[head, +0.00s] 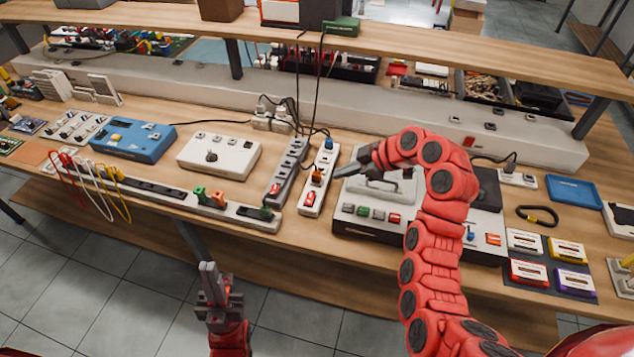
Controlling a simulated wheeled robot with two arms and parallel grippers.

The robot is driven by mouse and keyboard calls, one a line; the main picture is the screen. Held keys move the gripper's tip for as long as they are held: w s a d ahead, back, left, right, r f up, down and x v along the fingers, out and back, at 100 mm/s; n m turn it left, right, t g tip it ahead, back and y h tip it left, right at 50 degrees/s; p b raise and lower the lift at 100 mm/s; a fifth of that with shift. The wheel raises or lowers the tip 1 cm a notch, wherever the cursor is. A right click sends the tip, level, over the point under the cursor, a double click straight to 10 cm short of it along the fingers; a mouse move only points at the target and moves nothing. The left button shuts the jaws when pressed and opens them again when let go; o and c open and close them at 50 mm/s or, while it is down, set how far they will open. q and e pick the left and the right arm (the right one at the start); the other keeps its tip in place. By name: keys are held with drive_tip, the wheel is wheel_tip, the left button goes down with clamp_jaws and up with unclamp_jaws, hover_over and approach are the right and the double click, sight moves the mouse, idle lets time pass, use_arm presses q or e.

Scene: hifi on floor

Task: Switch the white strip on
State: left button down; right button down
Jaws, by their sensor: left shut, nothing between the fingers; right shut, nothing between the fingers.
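A short white power strip (304,207) lies on the bench, pointing away from me. A red rocker switch (310,198) is at its near end, with an orange plug (318,175) and a blue plug (328,143) further up. I cannot tell the switch's position. My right gripper (338,174) is shut and empty, its tips just right of the strip near the orange plug. I cannot tell whether it touches. My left gripper (208,268) is shut and empty, low in front of the bench, away from the strip.
A grey strip (287,170) lies close left of the white one. A long pale strip (160,194) with black sockets runs along the front edge. A hi-fi unit (350,222) stands right, under my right arm. A shelf (400,52) overhangs the back. Black cables hang behind the strips.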

drive_tip(key=p, duration=0.1)
hover_over(310, 199)
drive_tip(key=d, duration=0.2)
wheel_tip(310, 199, down, 7)
drive_tip(key=shift+w+a+r, duration=0.1)
drive_tip(key=shift+w, duration=0.05)
drive_tip(key=f, duration=0.1)
drive_tip(key=f+p, duration=0.1)
drive_tip(key=f, duration=0.1)
drive_tip(key=shift+w+f, duration=0.1)
drive_tip(key=shift+w, duration=0.2)
drive_tip(key=shift+w+f+p, duration=0.15)
drive_tip(key=shift+f+p, duration=0.25)
drive_tip(key=shift+f, duration=0.15)
